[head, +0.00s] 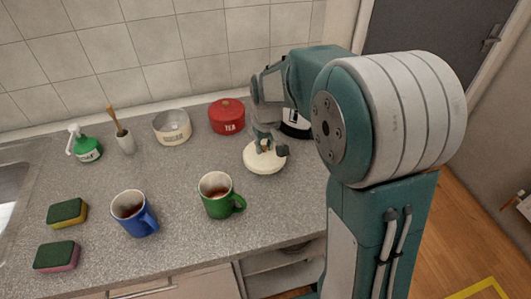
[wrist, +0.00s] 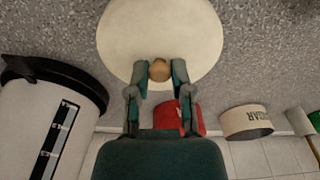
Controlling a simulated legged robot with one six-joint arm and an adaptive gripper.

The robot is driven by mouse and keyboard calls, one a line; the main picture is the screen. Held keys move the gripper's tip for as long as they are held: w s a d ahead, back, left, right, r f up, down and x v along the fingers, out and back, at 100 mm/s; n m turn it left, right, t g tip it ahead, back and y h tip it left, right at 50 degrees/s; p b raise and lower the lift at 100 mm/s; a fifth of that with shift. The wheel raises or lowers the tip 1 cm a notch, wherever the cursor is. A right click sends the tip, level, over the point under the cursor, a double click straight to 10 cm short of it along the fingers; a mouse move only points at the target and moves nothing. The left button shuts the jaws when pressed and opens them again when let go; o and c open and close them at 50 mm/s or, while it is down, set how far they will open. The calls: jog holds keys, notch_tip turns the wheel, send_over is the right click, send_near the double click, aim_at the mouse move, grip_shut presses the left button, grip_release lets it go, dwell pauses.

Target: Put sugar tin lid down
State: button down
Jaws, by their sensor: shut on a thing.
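The sugar tin lid is a cream disc (head: 262,165) with a small wooden knob. It is at the right part of the counter, in front of the red tin, and fills the top of the wrist view (wrist: 160,25). My gripper (head: 269,146) is shut on the knob, with one finger on each side of it in the wrist view (wrist: 159,72). The lid looks level and at or just above the counter; I cannot tell if it touches. The cream sugar tin (head: 172,127) stands open by the back wall, and its lettering shows upside down in the wrist view (wrist: 247,122).
A red TEA tin (head: 227,118) stands behind the lid. A white container with a black top (wrist: 45,110) is close by, mostly behind my arm in the head view. A green mug (head: 217,196), blue mug (head: 134,213), two sponges and a soap bottle (head: 85,146) stand leftward.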

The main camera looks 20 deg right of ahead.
aim_at(263, 154)
jog(key=shift+w+a+f, duration=0.2)
jog(key=shift+w+f, duration=0.2)
jog(key=shift+f, duration=0.15)
notch_tip(263, 154, down, 3)
jog(key=shift+r, duration=0.2)
jog(key=shift+d+f, duration=0.2)
jog(key=shift+d, duration=0.15)
jog(key=c, duration=0.6)
grip_release()
jog(key=shift+c, duration=0.2)
jog(key=shift+o, duration=0.6)
jog(key=shift+a, duration=0.25)
